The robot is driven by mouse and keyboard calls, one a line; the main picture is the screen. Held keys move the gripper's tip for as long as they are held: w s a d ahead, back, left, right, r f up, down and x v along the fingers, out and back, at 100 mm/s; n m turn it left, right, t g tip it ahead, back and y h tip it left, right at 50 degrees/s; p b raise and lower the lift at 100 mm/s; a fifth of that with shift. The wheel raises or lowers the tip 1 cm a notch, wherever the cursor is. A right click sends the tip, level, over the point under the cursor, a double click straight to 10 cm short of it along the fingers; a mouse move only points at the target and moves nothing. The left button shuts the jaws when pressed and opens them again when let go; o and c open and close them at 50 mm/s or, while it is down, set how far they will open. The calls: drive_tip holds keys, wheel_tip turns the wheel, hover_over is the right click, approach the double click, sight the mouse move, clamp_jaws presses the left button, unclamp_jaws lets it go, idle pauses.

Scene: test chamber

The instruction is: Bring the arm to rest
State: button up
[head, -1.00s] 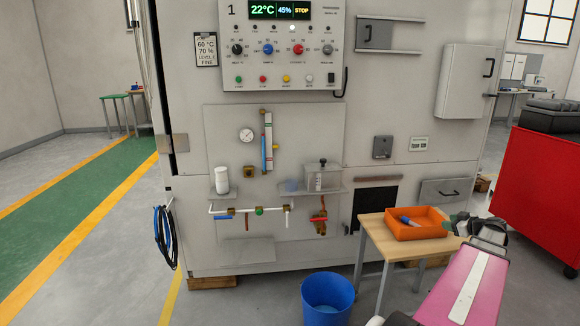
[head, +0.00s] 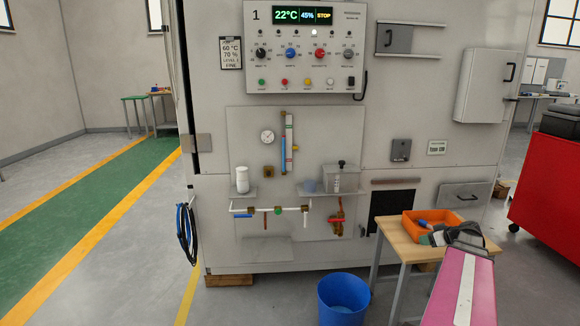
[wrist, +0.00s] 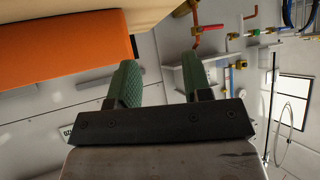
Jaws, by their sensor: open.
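My pink arm reaches in from the lower right of the head view. My gripper (head: 447,237) is at its end, in front of the orange tray on the small wooden table. In the wrist view my gripper (wrist: 160,82) shows two green fingers set apart with nothing between them. The wrist view looks toward the chamber's pipe panel, turned on its side. The fingertips are partly hidden in the head view.
The orange tray (head: 409,228) holds a small blue item and sits on the wooden table (head: 398,242). A blue bin (head: 342,300) stands on the floor. The chamber (head: 395,110) fills the back, and a red cabinet (head: 545,190) stands at right. The left floor is clear.

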drive_tip(key=s+a+f+m+g+h, duration=0.1)
drive_tip(key=s+a+f+m+g, duration=0.1)
drive_tip(key=a, duration=0.9)
drive_tip(key=s+a+f+m+g+h, duration=0.1)
drive_tip(key=s+a+f+g, duration=0.3)
drive_tip(key=a, duration=0.8)
drive_tip(key=s+a+f+m+g+h, duration=0.2)
drive_tip(key=s+a, duration=0.4)
drive_tip(key=a, duration=0.6)
drive_tip(key=shift+s+f+m+g+h, duration=0.35)
drive_tip(key=shift+f+g+h, duration=0.15)
drive_tip(key=shift+f+h, duration=0.25)
